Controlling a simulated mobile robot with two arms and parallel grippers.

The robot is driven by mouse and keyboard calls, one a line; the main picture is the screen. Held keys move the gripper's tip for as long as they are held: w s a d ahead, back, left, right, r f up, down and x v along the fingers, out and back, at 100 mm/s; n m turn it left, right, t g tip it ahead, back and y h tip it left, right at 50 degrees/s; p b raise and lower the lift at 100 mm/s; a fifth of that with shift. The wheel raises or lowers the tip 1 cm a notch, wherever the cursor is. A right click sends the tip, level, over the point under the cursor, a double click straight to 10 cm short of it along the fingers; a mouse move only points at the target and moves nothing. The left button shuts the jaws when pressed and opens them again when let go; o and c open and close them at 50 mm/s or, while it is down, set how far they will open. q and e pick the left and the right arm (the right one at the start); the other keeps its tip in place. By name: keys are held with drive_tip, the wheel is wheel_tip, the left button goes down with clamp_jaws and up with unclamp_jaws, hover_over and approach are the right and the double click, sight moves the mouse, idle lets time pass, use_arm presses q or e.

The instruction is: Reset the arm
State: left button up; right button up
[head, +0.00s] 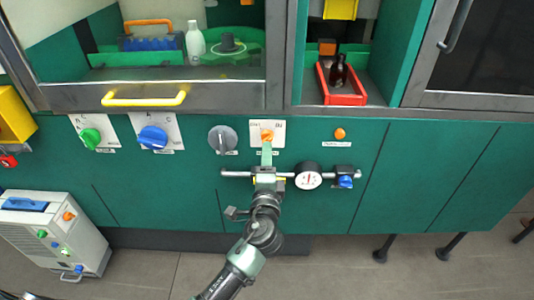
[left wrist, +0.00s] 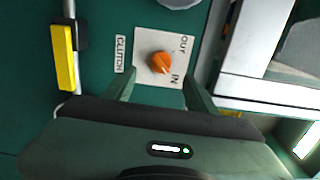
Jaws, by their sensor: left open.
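My left gripper (head: 266,152) reaches up from the bottom of the head view to the green panel. Its fingers are in front of the pipe, just below the orange clutch knob (head: 267,136). In the left wrist view the gripper (left wrist: 161,88) is open and empty. Its two fingers lie to either side of the orange knob (left wrist: 161,63), and I cannot tell whether they touch the panel. The knob sits on a white plate (left wrist: 178,42) marked OUT and IN, beside a CLUTCH label. My right gripper is in neither view.
A pipe with a gauge (head: 308,176), a blue valve knob (head: 346,182) and a yellow handle (left wrist: 65,57) runs close to my gripper. Green (head: 90,138), blue (head: 153,138) and grey (head: 222,138) knobs are left.

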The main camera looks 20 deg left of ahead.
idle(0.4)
use_arm(q)
drive_tip(key=s+f+n+g+h, duration=0.1)
drive_tip(key=s+f+g, duration=0.2)
drive_tip(key=f, duration=0.9)
drive_tip(key=s+f+g+h, duration=0.2)
drive_tip(key=s+f, duration=0.1)
drive_tip(key=f, duration=0.9)
drive_tip(key=s+a+f+n+g, duration=0.1)
drive_tip(key=s+f+n+g, duration=0.1)
drive_tip(key=s+f, duration=0.5)
drive_tip(key=s+f+n+g, duration=0.15)
drive_tip(key=s+f, duration=0.25)
drive_tip(key=f, duration=0.5)
drive_tip(key=s+a+f+n+g, duration=0.1)
drive_tip(key=s+f, duration=0.4)
drive_tip(key=s, duration=0.7)
drive_tip(key=s+a+f+n+g+h, duration=0.1)
drive_tip(key=s+f+n+g, duration=0.3)
drive_tip(key=s, duration=0.8)
drive_tip(key=s+a+f+n+g+h, duration=0.1)
drive_tip(key=s+a+f+n+g, duration=0.1)
drive_tip(key=s+f, duration=0.5)
drive_tip(key=s+n+g+p, duration=0.1)
drive_tip(key=s, duration=0.4)
drive_tip(key=shift+a+f, duration=0.4)
